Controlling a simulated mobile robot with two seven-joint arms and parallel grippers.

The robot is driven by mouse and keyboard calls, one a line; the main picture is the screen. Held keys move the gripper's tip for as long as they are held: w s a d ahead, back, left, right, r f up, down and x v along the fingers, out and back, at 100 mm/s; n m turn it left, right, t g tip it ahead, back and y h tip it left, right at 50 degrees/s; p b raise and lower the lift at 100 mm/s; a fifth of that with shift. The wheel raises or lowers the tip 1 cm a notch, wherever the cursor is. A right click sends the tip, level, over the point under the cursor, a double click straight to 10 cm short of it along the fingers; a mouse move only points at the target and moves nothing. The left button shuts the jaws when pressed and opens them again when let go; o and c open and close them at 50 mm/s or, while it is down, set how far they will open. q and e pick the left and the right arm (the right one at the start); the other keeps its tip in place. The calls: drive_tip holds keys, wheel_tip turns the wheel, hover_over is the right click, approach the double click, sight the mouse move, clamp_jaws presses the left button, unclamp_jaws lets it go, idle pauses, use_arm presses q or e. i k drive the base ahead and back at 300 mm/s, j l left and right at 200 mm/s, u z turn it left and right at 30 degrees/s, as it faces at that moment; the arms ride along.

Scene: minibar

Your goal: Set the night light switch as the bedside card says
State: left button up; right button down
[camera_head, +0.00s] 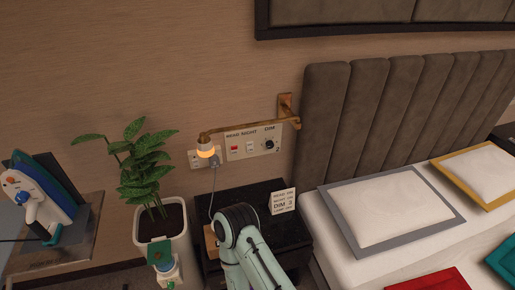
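A cream wall panel (239,154) above the bedside table carries the labels READ, NIGHT and DIM. A red switch (234,149) sits under READ. The small pale night switch (250,146) sits under NIGHT; its position is too small to tell. A black round knob (269,144) sits under DIM. A white card (283,201) stands on the dark bedside table (262,192); its lines seem to read READ ON, NIGHT ON and DIM 3, with a smaller unreadable line below. A pale green arm of mine reaches over the table's front.
A brass wall lamp (207,147) glows left of the panel, its arm passing above it. A cord hangs by the wall socket. A potted plant (150,165) stands left of the table, an iron (38,200) farther left. The bed with pillows (392,207) fills the right.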

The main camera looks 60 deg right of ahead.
sight(250, 145)
drive_tip(key=l, duration=0.5)
drive_tip(key=k+l, duration=0.15)
drive_tip(key=l, duration=0.8)
drive_tip(key=k+u, duration=0.05)
